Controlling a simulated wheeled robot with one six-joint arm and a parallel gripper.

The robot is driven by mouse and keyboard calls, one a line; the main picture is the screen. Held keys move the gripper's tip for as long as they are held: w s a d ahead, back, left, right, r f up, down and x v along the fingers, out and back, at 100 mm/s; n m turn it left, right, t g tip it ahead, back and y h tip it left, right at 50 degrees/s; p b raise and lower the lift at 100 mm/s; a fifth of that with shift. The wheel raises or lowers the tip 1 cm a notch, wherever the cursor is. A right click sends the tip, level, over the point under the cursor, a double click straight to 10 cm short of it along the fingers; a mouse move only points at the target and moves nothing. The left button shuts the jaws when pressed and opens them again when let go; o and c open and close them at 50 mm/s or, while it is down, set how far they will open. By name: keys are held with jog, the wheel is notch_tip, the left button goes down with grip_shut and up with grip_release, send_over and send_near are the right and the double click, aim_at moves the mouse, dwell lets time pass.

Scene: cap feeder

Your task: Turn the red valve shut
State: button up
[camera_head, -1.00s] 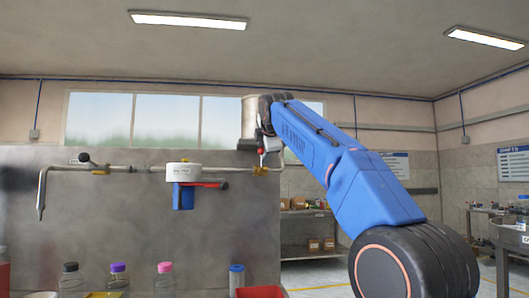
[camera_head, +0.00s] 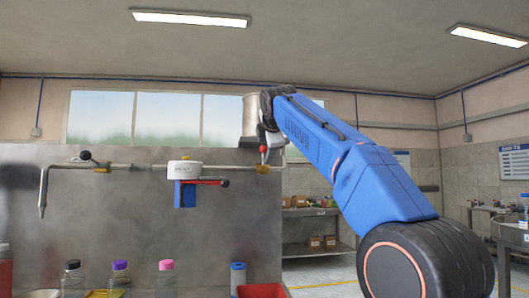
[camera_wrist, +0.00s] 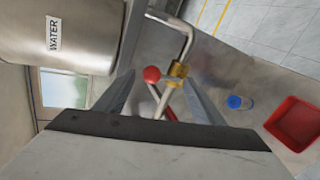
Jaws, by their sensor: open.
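A steel tank labelled WATER (camera_wrist: 85,32) stands close at the upper left of the wrist view. A blue-capped bottle (camera_wrist: 238,102) and a red tray (camera_wrist: 296,124) lie below. A white unit with a blue box (camera_head: 185,194) and black-knobbed lever is on the pipe, left of the valve.

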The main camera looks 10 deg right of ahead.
jog(key=v, duration=1.5)
jog(key=shift+s, duration=0.15)
jog(key=s+d+f+m+g, duration=0.1)
jog(key=s+d+f+m, duration=0.3)
jog(key=f, duration=0.5)
jog(key=s+d+f+m+g, duration=0.2)
jog(key=s+f, duration=0.3)
jog(key=f, duration=0.5)
jog(key=s+d+f+m+g, duration=0.1)
jog(key=s+d+f+m, duration=0.3)
jog(key=f, duration=0.5)
jog(key=s+d+f+m+g, duration=0.1)
jog(key=s+f+m, duration=0.2)
jog(key=s+f, duration=0.5)
jog(key=s+d+f+m+g, duration=0.1)
jog(key=s+f, duration=0.8)
jog(key=f, duration=0.9)
jog(key=s+d+f+m+g, duration=0.1)
jog(key=s+f+m, duration=0.5)
jog(key=f, duration=0.7)
jog(key=shift+s+d+g, duration=0.15)
jog(key=shift+s+g, duration=0.75)
jog(key=shift+s, duration=0.35)
